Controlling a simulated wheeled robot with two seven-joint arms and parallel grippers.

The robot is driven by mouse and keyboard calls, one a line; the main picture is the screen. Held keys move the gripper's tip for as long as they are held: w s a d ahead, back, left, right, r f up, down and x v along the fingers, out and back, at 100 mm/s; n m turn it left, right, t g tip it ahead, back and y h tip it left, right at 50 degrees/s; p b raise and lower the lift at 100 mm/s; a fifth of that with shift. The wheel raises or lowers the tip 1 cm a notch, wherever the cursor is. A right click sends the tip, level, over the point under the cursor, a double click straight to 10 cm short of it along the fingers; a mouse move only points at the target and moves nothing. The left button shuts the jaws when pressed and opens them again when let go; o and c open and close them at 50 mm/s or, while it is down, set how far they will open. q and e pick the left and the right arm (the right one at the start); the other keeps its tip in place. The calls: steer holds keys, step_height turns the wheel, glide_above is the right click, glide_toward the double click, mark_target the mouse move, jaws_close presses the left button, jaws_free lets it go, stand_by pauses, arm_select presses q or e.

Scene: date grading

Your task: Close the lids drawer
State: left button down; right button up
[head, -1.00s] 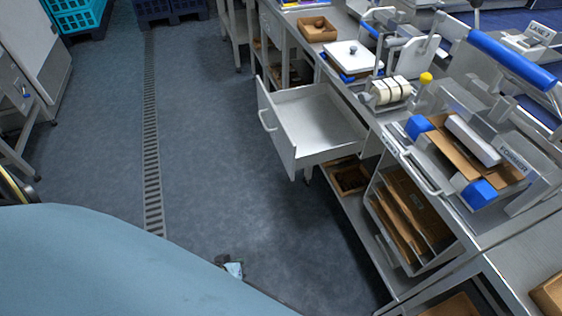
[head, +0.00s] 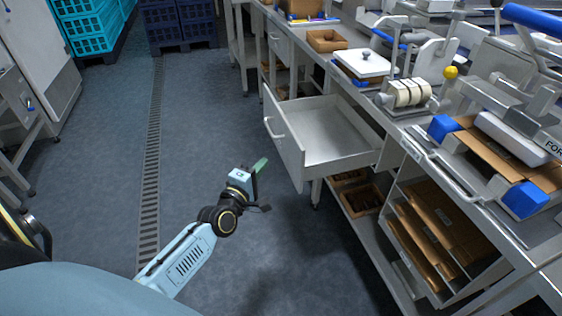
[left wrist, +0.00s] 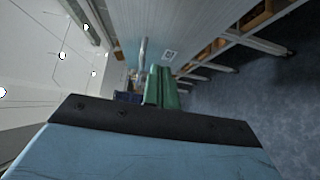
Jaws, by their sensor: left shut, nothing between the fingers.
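The lids drawer (head: 325,128) is a grey-white metal drawer pulled out from the workbench in the head view, and it looks empty inside. Its front panel (head: 285,142) faces left and carries a bar handle (head: 273,128). My left gripper (head: 261,165) is shut and empty, with green fingers, left of the drawer front and apart from it. In the left wrist view the green fingers (left wrist: 160,88) are together, with a pale panel behind them. My right gripper is not in view.
Cardboard stands in a rack (head: 440,225) below. Blue crates (head: 178,22) stand at the back. The floor left of the drawer is clear.

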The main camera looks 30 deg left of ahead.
arm_select(q)
steer(key=w, duration=0.1)
steer(key=w+d, duration=0.1)
steer(key=w, duration=0.1)
steer(key=w+b, duration=0.1)
steer(key=w, duration=0.1)
steer(key=shift+d, duration=0.35)
steer(key=shift+w+d, duration=0.35)
steer(key=shift+w, duration=0.1)
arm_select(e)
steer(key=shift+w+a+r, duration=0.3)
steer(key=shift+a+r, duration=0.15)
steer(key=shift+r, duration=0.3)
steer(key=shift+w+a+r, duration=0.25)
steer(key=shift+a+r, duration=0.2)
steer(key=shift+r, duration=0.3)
